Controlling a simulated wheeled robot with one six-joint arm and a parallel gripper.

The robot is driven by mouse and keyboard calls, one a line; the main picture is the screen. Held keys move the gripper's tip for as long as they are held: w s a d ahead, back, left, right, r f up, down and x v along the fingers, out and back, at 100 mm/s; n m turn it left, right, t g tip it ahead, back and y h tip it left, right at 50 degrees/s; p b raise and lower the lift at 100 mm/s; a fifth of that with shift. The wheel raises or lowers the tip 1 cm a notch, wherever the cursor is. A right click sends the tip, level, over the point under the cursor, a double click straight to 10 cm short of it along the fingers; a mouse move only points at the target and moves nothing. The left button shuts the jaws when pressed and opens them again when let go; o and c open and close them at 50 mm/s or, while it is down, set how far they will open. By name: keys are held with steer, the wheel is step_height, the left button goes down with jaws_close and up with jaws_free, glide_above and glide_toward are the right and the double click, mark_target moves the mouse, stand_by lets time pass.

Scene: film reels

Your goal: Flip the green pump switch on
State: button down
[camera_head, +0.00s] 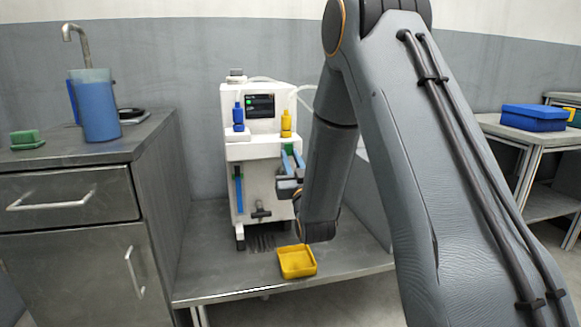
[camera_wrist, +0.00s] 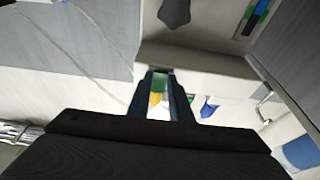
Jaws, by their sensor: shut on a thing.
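The white pump machine (camera_head: 262,185) stands on a low metal shelf, with a small dark screen (camera_head: 260,106) that has a green mark. My gripper (camera_head: 290,158) is at the machine's right front, below the yellow bottle (camera_head: 286,123). In the wrist view, the two fingers (camera_wrist: 161,84) are close together with the green switch (camera_wrist: 159,80) between their tips. The gripper is shut on it. Only part of the switch shows, so I cannot tell its on or off position. My arm hides the machine's right side in the head view.
A blue bottle (camera_head: 238,117) stands on the machine's ledge. A yellow tray (camera_head: 297,261) lies on the shelf in front. A metal cabinet (camera_head: 70,205) with a blue container (camera_head: 96,105) is at left. Blue boxes (camera_head: 534,117) sit on a right table.

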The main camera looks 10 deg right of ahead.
steer(key=shift+f+t, duration=0.1)
steer(key=shift+t, duration=0.2)
steer(key=c, duration=1.6)
jaws_free()
steer(key=p+v, duration=0.1)
steer(key=v, duration=0.6)
steer(key=shift+s+f, duration=0.15)
steer(key=shift+s, duration=0.2)
